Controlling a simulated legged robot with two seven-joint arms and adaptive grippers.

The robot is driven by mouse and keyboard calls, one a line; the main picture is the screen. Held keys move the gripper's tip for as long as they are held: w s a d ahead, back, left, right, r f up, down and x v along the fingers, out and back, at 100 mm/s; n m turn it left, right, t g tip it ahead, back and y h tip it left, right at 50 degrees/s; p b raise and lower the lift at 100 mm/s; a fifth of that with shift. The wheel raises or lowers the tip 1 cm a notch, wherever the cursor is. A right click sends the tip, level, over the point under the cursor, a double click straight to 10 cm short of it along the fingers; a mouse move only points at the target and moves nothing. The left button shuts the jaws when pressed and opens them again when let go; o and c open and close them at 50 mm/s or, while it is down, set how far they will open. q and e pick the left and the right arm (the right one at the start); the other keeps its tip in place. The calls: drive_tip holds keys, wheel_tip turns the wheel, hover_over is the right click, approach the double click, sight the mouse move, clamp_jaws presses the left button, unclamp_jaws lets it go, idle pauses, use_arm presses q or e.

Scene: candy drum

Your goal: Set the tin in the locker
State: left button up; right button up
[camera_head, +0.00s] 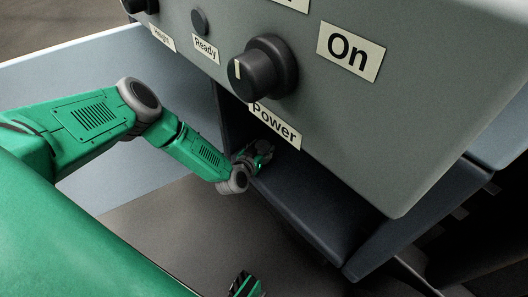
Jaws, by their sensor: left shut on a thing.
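My left gripper (262,153) is at the end of the green arm that comes in from the left. It is under the lower edge of the grey control panel, at the left end of a dark blue open compartment (318,207), which may be the locker. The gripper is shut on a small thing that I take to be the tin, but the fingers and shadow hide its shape. I cannot tell whether it touches the compartment floor.
The grey control panel (400,120) overhangs the compartment closely, with a black knob (263,68) and labels reading On, Ready and Power. A pale blue-grey wall (85,75) stands behind my left arm. Brown floor (190,225) shows below the arm.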

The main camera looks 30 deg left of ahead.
use_arm(q)
drive_tip(key=shift+f, duration=0.45)
clamp_jaws()
drive_tip(key=shift+d+r, duration=0.1)
drive_tip(key=shift+r, duration=0.05)
drive_tip(key=o, duration=1.1)
unclamp_jaws()
drive_tip(key=shift+d, duration=0.2)
drive_tip(key=o, duration=0.3)
drive_tip(key=shift+d+r, duration=0.1)
drive_tip(key=shift+d, duration=0.1)
drive_tip(key=shift+d+r, duration=0.1)
drive_tip(key=shift+s+a, duration=0.1)
drive_tip(key=shift+a, duration=0.15)
drive_tip(key=p+v, duration=0.5)
drive_tip(key=v, duration=0.6)
drive_tip(key=shift+s+a, duration=0.1)
drive_tip(key=shift+s, duration=0.25)
use_arm(e)
wheel_tip(320, 180, up, 5)
drive_tip(key=shift+d+f, duration=0.15)
drive_tip(key=shift+f, duration=0.05)
